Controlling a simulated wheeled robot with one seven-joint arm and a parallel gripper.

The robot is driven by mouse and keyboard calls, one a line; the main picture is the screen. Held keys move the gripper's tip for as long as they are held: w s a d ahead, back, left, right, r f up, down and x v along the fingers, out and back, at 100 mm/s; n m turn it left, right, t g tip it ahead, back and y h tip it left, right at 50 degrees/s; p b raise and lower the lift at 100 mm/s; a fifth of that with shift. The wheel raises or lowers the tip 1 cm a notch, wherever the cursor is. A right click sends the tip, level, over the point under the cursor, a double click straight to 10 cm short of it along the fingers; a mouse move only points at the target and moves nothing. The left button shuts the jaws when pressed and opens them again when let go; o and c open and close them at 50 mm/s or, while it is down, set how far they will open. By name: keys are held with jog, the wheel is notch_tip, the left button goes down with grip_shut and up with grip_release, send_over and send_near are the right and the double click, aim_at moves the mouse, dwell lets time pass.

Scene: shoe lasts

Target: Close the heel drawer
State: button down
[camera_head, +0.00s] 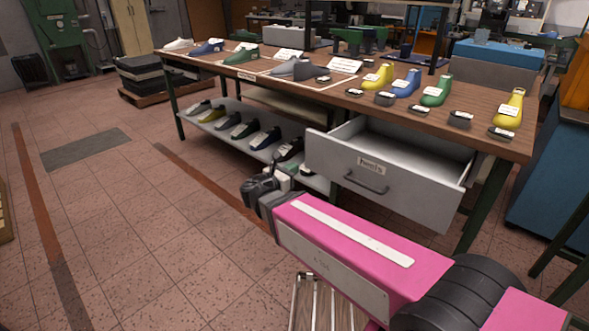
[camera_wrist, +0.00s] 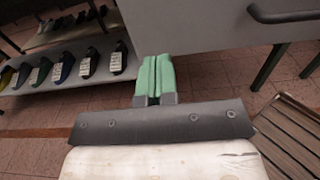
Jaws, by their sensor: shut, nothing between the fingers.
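The heel drawer (camera_head: 385,172) is grey, labelled "heels", and stands pulled out under the right part of the workbench. Its inside looks empty where it shows. Its dark bar handle (camera_head: 366,182) is on the front, and the handle also shows at the top right of the wrist view (camera_wrist: 285,16). My gripper shows in the wrist view (camera_wrist: 154,78) with its green fingers together and nothing between them. The fingers are in front of the left part of the drawer front (camera_wrist: 190,25), away from the handle. I cannot tell whether they touch it.
The wooden workbench (camera_head: 290,78) carries several shoe lasts and heel pieces. A lower shelf (camera_head: 222,124) left of the drawer holds several shoes. A slatted wooden stool (camera_wrist: 292,125) stands at the right in the wrist view. The tiled floor at left is mostly clear.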

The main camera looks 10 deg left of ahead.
aim_at(318, 154)
jog(key=x, duration=1.1)
jog(key=shift+w+d, duration=0.1)
jog(key=shift+w, duration=0.05)
